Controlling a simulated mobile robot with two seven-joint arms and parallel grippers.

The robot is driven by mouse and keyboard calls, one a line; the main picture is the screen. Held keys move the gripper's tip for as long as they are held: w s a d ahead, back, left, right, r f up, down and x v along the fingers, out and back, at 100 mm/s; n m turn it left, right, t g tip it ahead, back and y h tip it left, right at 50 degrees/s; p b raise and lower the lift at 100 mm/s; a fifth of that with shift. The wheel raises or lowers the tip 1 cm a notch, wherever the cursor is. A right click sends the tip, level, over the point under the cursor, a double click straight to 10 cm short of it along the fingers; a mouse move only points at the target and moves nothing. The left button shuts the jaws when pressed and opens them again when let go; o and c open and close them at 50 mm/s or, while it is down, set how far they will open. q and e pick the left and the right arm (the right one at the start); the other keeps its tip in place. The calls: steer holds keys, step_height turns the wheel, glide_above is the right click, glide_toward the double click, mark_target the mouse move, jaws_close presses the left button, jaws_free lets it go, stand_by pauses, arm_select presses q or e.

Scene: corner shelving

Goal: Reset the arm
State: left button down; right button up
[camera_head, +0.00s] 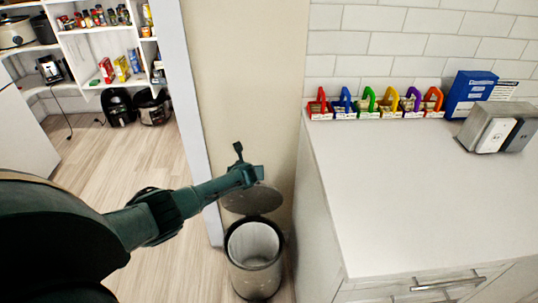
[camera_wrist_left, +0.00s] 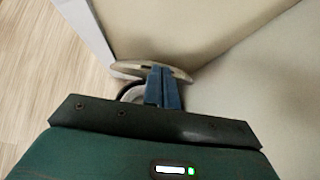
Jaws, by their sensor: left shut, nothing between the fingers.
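My left arm comes in from the left in the head view, dark green, reaching to the right over the floor. Its gripper (camera_head: 258,173) is above the trash can, near the beige wall. In the left wrist view the two blue fingers of the gripper (camera_wrist_left: 163,72) are together with nothing between them. The grey trash can (camera_head: 255,262) stands on the floor below, with its round lid (camera_head: 252,201) raised. The lid (camera_wrist_left: 128,68) also shows behind the fingers in the left wrist view. My right gripper is not in view.
A white counter (camera_head: 430,190) with drawers stands to the right. On it are several coloured holders (camera_head: 365,105), a blue box (camera_head: 470,92) and a grey-white device (camera_head: 495,128). Pantry shelves (camera_head: 88,62) and small appliances are at the far left. The wooden floor (camera_head: 110,160) between is clear.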

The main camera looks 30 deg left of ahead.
arm_select(q)
steer(key=s+d+f+n+g+h, duration=0.1)
steer(key=s+d+f+n+h, duration=0.1)
steer(key=s+d+n, duration=0.5)
steer(key=s+d+f+n+g+h, duration=0.1)
steer(key=s+d+f+n+h, duration=0.15)
steer(key=s+d, duration=0.75)
steer(key=s+d+r+n+g, duration=0.1)
steer(key=s+d+r+n, duration=0.1)
steer(key=s+r+n, duration=0.65)
steer(key=s+d+r+n+g, duration=0.1)
steer(key=s+r+n+g, duration=0.1)
steer(key=s+r+n, duration=0.65)
steer(key=w+d+f+t+h, duration=0.1)
steer(key=d+f+t+h, duration=0.2)
steer(key=d+f+t, duration=0.3)
steer(key=shift+f+t+h, duration=0.35)
steer(key=shift+f+t, duration=0.25)
steer(key=shift+f, duration=1.4)
